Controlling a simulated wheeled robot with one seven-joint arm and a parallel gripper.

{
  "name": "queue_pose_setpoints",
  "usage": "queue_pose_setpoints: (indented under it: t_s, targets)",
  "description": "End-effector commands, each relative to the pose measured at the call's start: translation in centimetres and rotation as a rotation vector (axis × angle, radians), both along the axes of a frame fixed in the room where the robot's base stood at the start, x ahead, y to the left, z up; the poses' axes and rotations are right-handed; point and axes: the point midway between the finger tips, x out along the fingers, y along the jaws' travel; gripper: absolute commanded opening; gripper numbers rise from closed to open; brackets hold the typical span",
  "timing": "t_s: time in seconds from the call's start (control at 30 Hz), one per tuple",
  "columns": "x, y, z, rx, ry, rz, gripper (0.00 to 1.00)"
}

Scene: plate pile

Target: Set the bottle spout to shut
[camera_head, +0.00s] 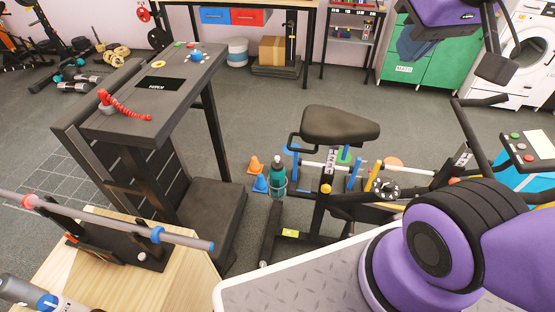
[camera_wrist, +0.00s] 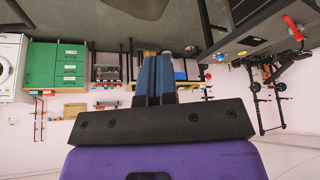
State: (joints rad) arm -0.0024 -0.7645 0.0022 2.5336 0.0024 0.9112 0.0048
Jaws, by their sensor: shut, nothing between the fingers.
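A teal bottle (camera_head: 278,174) with a dark top stands upright in a holder on the exercise bike's frame, below the seat. Its spout is too small to tell open from shut. My gripper (camera_wrist: 156,60) shows in the wrist view with its two bluish fingers together and nothing between them. It points out into the room, well apart from the bottle, which I cannot make out in that view.
The bike's black seat (camera_head: 341,125) overhangs near the bottle. A dark bench with a tall console (camera_head: 160,85) is further left. A wooden table (camera_head: 120,275) with a barbell is at front left. Open floor lies behind.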

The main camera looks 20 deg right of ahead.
Motion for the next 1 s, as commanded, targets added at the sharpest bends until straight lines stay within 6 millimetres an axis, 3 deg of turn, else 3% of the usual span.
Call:
queue_pose_setpoints:
  t_s: [0.43, 0.57, 1.0]
  targets:
    - [0.1, 0.0, 0.0, -0.003, 0.001, 0.003, 0.00]
    - [1.2, 0.0, 0.1, -0.034, 0.019, 0.044, 0.00]
    - [11.8, 0.5, -1.1, -0.292, 0.196, 0.511, 0.00]
